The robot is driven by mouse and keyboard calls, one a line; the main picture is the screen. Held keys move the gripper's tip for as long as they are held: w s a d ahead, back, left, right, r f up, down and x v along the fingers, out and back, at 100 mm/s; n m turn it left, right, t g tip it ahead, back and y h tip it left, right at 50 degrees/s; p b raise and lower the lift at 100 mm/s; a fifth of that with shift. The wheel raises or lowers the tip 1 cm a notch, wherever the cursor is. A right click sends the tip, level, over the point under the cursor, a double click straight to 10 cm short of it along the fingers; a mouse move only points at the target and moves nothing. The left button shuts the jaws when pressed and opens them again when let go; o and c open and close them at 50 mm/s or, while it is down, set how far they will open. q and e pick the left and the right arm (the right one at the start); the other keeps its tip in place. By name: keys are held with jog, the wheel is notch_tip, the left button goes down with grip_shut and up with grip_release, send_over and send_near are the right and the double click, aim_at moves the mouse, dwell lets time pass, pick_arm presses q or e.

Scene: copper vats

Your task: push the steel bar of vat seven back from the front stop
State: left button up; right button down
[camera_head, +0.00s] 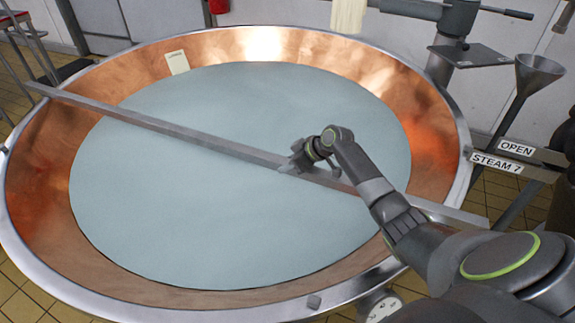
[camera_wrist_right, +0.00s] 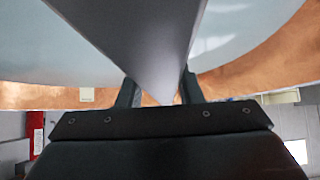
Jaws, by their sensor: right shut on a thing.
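The steel bar (camera_head: 190,135) lies across the top of the round copper vat (camera_head: 45,190), running from the far left rim to the near right rim. My right gripper (camera_head: 290,165) is at the bar, right of its middle, and is shut on it. In the right wrist view the bar (camera_wrist_right: 150,45) passes between the two fingers of the right gripper (camera_wrist_right: 160,92). The bar is apart from that block. My left gripper is not in view.
Pale liquid (camera_head: 230,220) fills the vat below the bar. Signs reading OPEN (camera_head: 517,148) and STEAM 7 (camera_head: 497,163) stand at the right. A funnel (camera_head: 535,75) is behind them. A gauge (camera_head: 384,307) sits below the near rim. A label (camera_head: 177,62) is on the far inner wall.

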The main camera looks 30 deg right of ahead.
jog(key=c, duration=1.2)
grip_release()
jog(key=shift+d, duration=0.1)
jog(key=shift+o, duration=1)
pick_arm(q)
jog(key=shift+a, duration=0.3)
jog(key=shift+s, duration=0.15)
pick_arm(e)
jog(key=v, duration=1.7)
jog(key=shift+s+r, duration=0.15)
